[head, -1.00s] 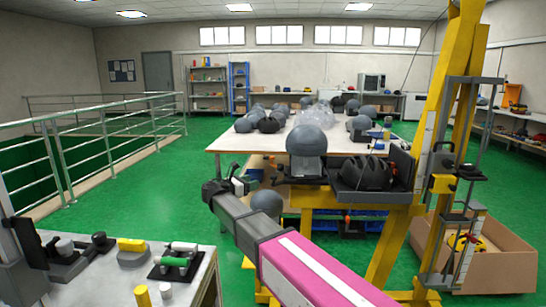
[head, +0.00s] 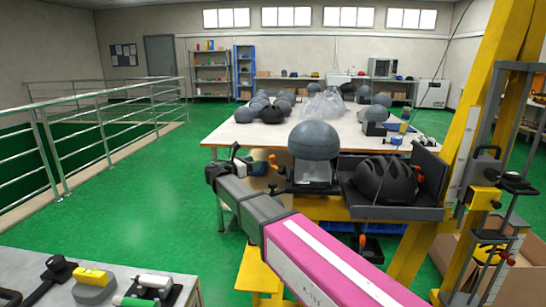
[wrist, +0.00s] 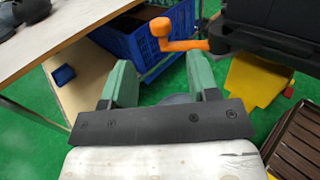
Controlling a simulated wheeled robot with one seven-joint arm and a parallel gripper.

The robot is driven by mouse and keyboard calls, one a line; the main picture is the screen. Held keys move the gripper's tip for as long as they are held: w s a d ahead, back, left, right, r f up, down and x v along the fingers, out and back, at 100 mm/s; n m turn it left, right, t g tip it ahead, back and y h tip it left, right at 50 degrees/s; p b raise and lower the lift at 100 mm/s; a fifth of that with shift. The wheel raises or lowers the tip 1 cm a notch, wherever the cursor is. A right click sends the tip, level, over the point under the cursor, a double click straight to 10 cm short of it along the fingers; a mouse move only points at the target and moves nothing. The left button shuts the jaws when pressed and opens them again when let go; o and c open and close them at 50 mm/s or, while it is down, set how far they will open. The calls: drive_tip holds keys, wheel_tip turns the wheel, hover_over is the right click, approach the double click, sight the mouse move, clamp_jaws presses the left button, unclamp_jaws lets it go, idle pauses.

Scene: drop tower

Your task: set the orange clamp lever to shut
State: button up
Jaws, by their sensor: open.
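The orange clamp lever (wrist: 180,37) shows in the wrist view as an arm with a rounded knob at its left end. Its right end meets a dark fixture (wrist: 270,32). In the head view a small orange part (head: 273,161), which looks like this lever, sits left of the grey helmet form (head: 314,140). My gripper (head: 246,163) is just left of it. In the wrist view my gripper's (wrist: 160,82) green fingers are apart with nothing between them. The lever lies beyond the fingertips, slightly right of centre, not touching them.
A black helmet (head: 386,181) lies in a dark tray beside the helmet form. A yellow tower post (head: 462,150) stands at right. A blue crate (wrist: 120,38) is below the lever. A workbench (head: 215,134) extends behind. The green floor at left is open.

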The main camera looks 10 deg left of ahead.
sight(272, 156)
drive_tip(key=x, duration=1)
drive_tip(key=shift+w, duration=0.1)
clamp_jaws()
